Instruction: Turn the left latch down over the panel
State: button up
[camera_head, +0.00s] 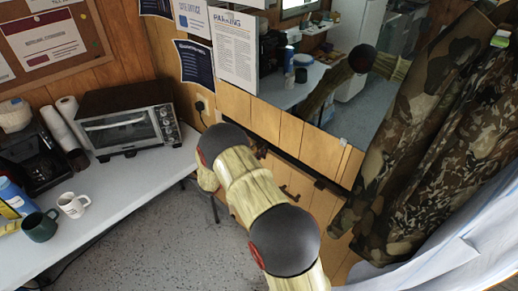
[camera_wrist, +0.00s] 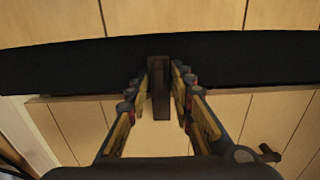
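A dark brown latch (camera_wrist: 159,90) stands upright in the middle of the wrist view, its upper part in front of a long black panel (camera_wrist: 70,65) and its lower end in front of pale wood. My gripper (camera_wrist: 160,88) has one finger on each side of this latch. The fingers are close to it, with a narrow gap that seems to remain, so the gripper looks slightly open. A second brown latch (camera_wrist: 268,153) sits tilted on the wood at the lower right. In the head view my arm hides the gripper and part of the dark panel strip (camera_head: 335,187).
Camouflage clothing (camera_head: 420,140) hangs close to the right of the wall panel. A white table (camera_head: 120,185) with a toaster oven (camera_head: 125,118) and mugs (camera_head: 72,205) stands at the left. A mirror (camera_head: 340,95) is above. Grey floor (camera_head: 165,245) shows between.

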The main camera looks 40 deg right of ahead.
jog(key=shift+o, duration=0.3)
jog(key=shift+r, duration=0.1)
jog(key=shift+a, duration=0.25)
jog(key=a, duration=1.1)
jog(key=shift+s+a, duration=0.25)
jog(key=shift+s, duration=0.2)
